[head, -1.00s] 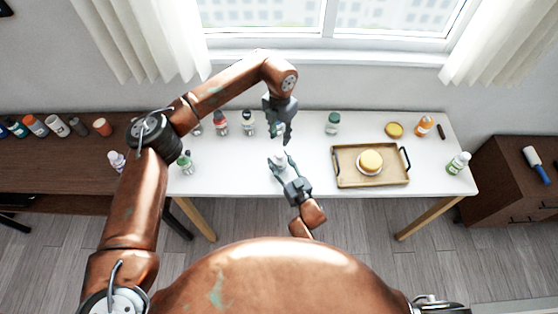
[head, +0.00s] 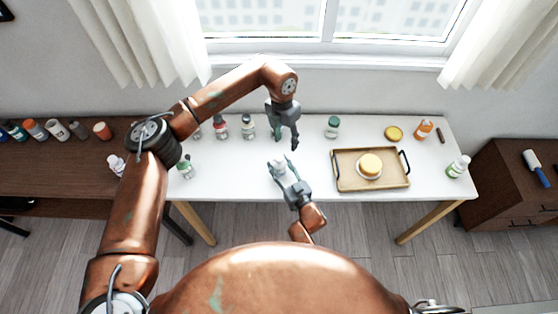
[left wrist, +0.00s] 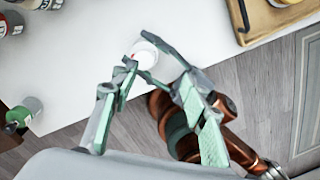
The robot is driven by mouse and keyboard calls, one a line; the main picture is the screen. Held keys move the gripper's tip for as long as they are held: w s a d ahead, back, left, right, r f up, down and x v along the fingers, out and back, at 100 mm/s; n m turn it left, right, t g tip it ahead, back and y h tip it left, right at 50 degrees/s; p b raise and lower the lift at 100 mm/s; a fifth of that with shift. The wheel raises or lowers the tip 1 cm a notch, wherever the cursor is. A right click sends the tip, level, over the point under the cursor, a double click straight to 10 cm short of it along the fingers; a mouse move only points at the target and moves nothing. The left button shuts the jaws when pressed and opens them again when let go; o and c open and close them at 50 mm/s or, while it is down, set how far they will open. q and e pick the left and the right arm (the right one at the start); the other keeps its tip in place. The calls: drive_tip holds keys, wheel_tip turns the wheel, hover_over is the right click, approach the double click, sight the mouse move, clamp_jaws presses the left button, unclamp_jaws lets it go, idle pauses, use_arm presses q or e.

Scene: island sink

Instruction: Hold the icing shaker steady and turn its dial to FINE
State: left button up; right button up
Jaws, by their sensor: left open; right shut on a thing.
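The icing shaker (head: 279,167) is a small whitish thing near the table's front edge, partly hidden by my right gripper. My right gripper (head: 282,166) is shut on its sides. In the left wrist view the shaker shows from above as a round white top (left wrist: 144,54) with a small red mark, between the right gripper's fingers. My left gripper (head: 287,141) is open and empty, above and behind the shaker, apart from it. Its two fingers (left wrist: 157,76) frame the lower part of the wrist view. The dial's setting is too small to read.
Several bottles stand at the back left, and a green-capped jar (head: 332,127) behind. A green-topped bottle (head: 185,170) is near the left end. White table surface is clear around the shaker.

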use_arm(q)
drive_tip(key=s+d+r+h, duration=0.2)
drive_tip(key=d+r+h, duration=0.8)
drive_tip(key=d+r, duration=0.75)
drive_tip(key=w+d+r+n+t+h, duration=0.1)
drive_tip(key=w+d+r+n+h, duration=0.15)
drive_tip(key=r, duration=0.35)
drive_tip(key=w+d+r+n+t+h, duration=0.1)
drive_tip(key=w+d+r+h, duration=0.15)
drive_tip(key=r, duration=0.35)
drive_tip(key=w+a+r+n+t+h, duration=0.1)
drive_tip(key=w+a+r+n+t, duration=0.2)
drive_tip(key=w+r+n+t, duration=0.45)
drive_tip(key=w+a+f+n+t+y, duration=0.45)
drive_tip(key=w+a+n, duration=0.2)
drive_tip(key=w, duration=0.25)
drive_tip(key=n+g+y, duration=0.4)
drive_tip(key=g+y, duration=0.9)
drive_tip(key=g, duration=0.1)
hover_over(279, 157)
wheel_tip(279, 157, down, 31)
drive_tip(key=shift+h, duration=0.25)
wheel_tip(279, 157, down, 12)
drive_tip(key=shift+d+r, duration=0.1)
drive_tip(key=shift+r, duration=0.05)
